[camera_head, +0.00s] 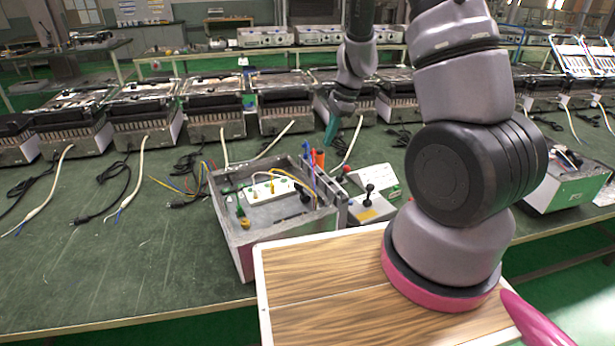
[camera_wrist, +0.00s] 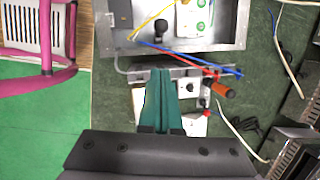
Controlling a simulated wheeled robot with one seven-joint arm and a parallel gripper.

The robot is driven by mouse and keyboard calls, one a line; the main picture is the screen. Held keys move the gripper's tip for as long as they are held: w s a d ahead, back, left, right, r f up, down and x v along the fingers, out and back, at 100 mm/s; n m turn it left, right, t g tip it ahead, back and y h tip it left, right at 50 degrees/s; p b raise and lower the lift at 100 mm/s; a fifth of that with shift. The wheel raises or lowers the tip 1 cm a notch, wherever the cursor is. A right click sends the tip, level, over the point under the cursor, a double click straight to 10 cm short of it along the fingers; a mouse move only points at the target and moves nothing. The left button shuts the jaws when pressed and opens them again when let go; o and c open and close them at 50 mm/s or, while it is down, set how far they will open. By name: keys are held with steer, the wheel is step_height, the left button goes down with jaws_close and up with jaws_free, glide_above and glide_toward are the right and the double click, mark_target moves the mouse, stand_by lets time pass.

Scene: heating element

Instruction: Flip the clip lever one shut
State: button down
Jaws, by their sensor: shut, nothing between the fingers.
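A metal box (camera_head: 241,234) holds a white terminal block and coloured wires. A black-knobbed lever (camera_head: 303,195) stands at its right inner side; a black knob also shows in the wrist view (camera_wrist: 188,27). Right of the box are another black-knobbed lever (camera_head: 369,189) and a red-knobbed one (camera_head: 346,169). I cannot tell which is clip lever one, nor whether any is open. My gripper (camera_head: 330,132) is shut and empty, teal fingers together, above and behind the box's right side. In the wrist view its fingers (camera_wrist: 162,75) reach toward the box's edge and hide part of the fittings there.
A row of similar units (camera_head: 215,105) with white cables lines the back of the green bench (camera_head: 110,270). A wood-topped board (camera_head: 320,275) lies in front. The bench left of the box is mostly clear.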

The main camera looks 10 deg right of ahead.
steer(key=shift+d+f, duration=0.1)
steer(key=shift+f, duration=0.45)
glide_toward(299, 190)
steer(key=w+d+f, duration=0.2)
steer(key=d+f, duration=0.1)
steer(key=d, duration=0.1)
steer(key=a+f, duration=0.2)
steer(key=a, duration=0.1)
steer(key=shift+w+a+f, duration=0.1)
steer(key=shift+w+a, duration=0.05)
